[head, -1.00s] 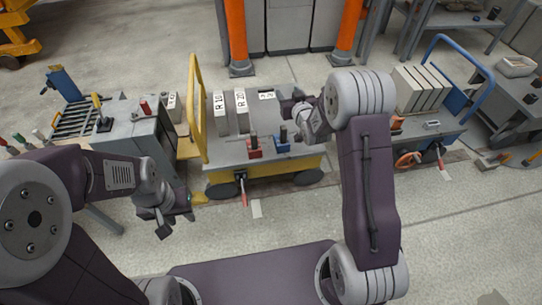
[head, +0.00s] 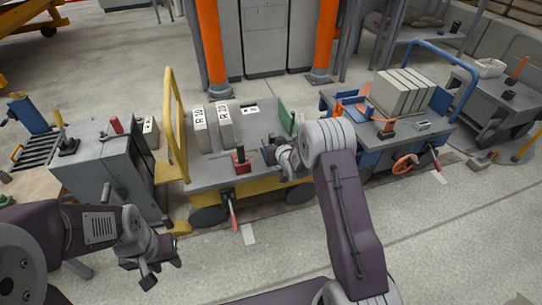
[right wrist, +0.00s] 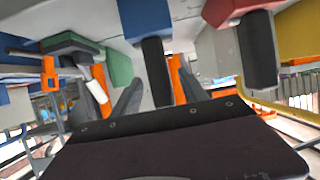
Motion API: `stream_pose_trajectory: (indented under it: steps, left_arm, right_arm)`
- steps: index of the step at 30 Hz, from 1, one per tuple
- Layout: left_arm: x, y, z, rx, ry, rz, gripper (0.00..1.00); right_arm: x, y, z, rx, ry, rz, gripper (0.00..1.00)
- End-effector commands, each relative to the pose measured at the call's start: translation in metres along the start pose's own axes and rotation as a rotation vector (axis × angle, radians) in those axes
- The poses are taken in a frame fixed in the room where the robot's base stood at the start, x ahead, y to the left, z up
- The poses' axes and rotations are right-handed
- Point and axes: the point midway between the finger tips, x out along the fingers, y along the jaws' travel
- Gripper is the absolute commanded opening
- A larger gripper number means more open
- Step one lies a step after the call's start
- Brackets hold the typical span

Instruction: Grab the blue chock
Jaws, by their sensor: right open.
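In the right wrist view the blue chock (right wrist: 145,18) is at the top, with its black handle (right wrist: 155,72) pointing toward me. My right gripper (right wrist: 158,95) is open, its two grey fingers on either side of that handle with gaps showing. In the head view my right gripper (head: 269,154) is over the cart's deck and covers most of the blue chock. A red chock (head: 240,163) with an upright black handle stands just left of it; it also shows in the right wrist view (right wrist: 232,10). My left gripper (head: 162,268) hangs empty, its fingers apart, near the grey cabinet.
The yellow cart (head: 215,175) carries panels marked R 10 (head: 199,130) and R 20 (head: 224,125), and a green piece (head: 286,117) near the right gripper. A blue cart (head: 375,150) with grey slabs stands at right. A grey cabinet (head: 110,165) stands left.

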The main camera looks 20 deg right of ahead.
Motion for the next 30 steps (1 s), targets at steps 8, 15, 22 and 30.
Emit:
stream_pose_trajectory:
  steps: [8,15,22,30]
  left_arm:
    - [0.035,-0.001,0.004,0.000,0.000,0.000,0.36]
    - [0.037,-0.001,0.004,0.000,0.000,0.000,0.36]
    - [0.036,-0.001,0.004,0.000,0.000,0.000,0.36]
    - [0.036,-0.001,0.004,0.000,0.000,0.000,0.36]
  right_arm:
    - [0.041,-0.002,0.002,-0.002,0.003,-0.001,0.51]
    - [0.052,-0.002,-0.004,0.000,0.000,-0.001,0.51]
    - [0.051,-0.001,-0.004,0.000,0.001,0.000,0.15]
    - [0.051,-0.001,-0.004,0.000,0.001,0.000,0.00]
